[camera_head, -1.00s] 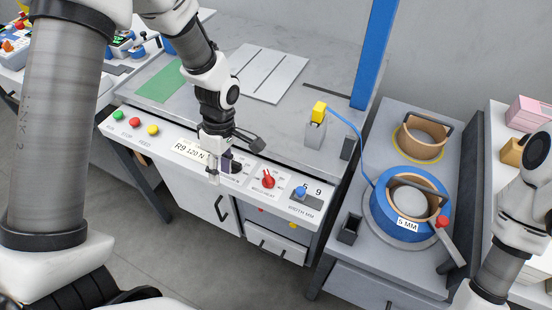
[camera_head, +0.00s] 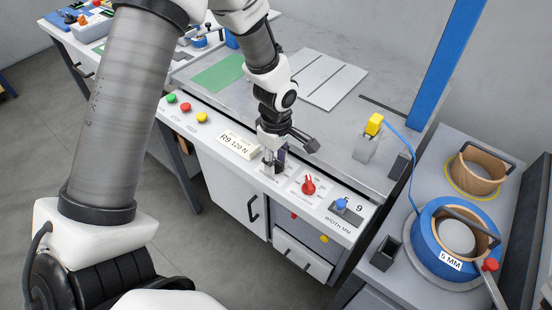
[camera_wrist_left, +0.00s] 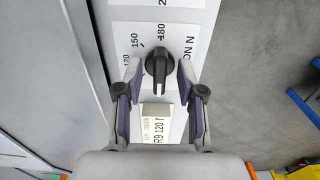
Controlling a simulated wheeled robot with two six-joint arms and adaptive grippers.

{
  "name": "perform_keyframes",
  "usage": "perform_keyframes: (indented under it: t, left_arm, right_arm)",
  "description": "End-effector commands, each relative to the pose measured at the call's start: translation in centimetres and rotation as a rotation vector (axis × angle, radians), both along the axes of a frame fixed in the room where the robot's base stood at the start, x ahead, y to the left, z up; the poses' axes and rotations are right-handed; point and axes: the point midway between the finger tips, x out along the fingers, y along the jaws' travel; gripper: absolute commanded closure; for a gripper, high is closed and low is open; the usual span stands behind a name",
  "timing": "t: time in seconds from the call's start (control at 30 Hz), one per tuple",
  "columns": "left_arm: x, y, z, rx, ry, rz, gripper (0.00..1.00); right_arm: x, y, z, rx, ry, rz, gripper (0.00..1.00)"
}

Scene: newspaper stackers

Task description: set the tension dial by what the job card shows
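The tension dial is a black knob (camera_wrist_left: 158,65) on a white scale plate. In the left wrist view its grip bar runs roughly up and down, and 120, 150 and 180 marks sit around its upper left side. I cannot tell for certain which mark it points to. The job card (camera_head: 238,146) on the panel reads R9 120 N; it also shows in the left wrist view (camera_wrist_left: 156,122). My left gripper (camera_wrist_left: 158,72) is open, with one finger on each side of the knob and gaps showing. In the head view my left gripper (camera_head: 271,168) hides most of the dial. My right gripper is out of view.
A red knob (camera_head: 308,186) and a blue width control (camera_head: 341,205) sit right of the dial. Green, red and yellow buttons (camera_head: 186,107) lie to the left. A blue strap coil (camera_head: 428,238) stands on the right-hand bench.

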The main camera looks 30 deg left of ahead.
Motion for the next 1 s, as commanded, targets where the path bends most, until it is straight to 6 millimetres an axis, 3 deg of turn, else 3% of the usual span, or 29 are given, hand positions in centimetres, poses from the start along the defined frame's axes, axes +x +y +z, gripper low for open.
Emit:
perform_keyframes:
  t: [0.03,0.1,0.13,0.63,1.0]
  left_arm:
    - [0.0,0.0,0.0,0.0,0.0,0.0,0.69]
    - [0.0,0.0,0.0,0.0,0.0,0.0,0.93]
    - [0.0,0.0,0.0,0.0,0.0,0.0,1.0]
    - [0.0,0.0,0.1,0.0,0.001,-0.045,1.0]
    - [0.0,0.0,0.3,0.001,0.001,-0.284,1.0]
  right_arm:
    - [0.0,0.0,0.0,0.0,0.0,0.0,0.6]
    - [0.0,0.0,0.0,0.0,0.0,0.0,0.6]
    - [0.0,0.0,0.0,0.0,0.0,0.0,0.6]
    - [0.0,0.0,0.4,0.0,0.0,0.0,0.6]
    - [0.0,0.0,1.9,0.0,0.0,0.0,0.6]
